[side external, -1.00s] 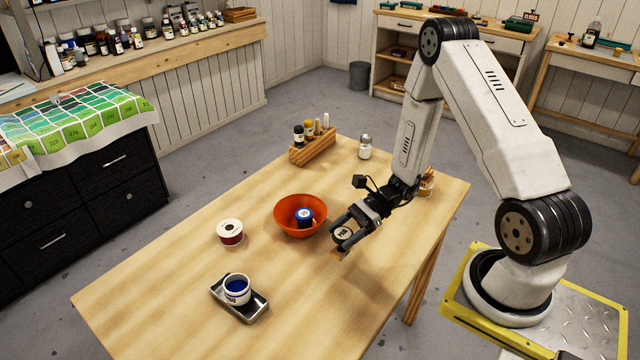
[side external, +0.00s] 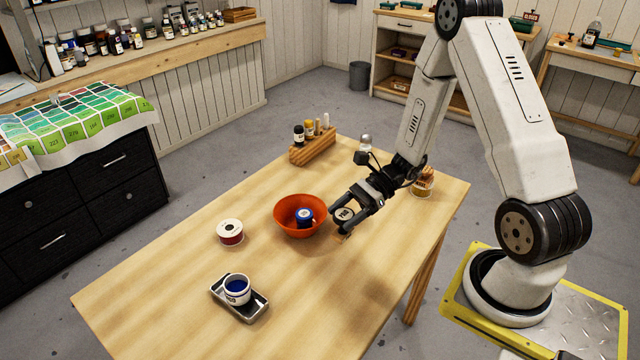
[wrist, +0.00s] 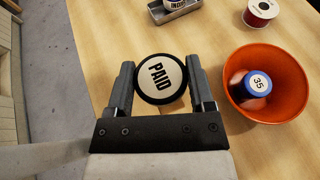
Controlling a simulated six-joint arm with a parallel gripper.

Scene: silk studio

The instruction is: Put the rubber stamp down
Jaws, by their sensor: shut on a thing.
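The rubber stamp (wrist: 160,79) has a round black-rimmed top with a pale label reading "PAID". My gripper (wrist: 160,82) is shut on it, one finger on each side. In the side view the stamp (side external: 343,215) hangs between the fingers of my gripper (side external: 347,218), just right of the orange bowl. Its wooden lower part shows below the fingers. It looks above the wooden table (side external: 170,290); the exact gap is hard to tell.
A metal tray (side external: 252,309) holds a white cup (side external: 237,287). A wooden rack of bottles (side external: 312,150) stands behind. The table's front right is clear.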

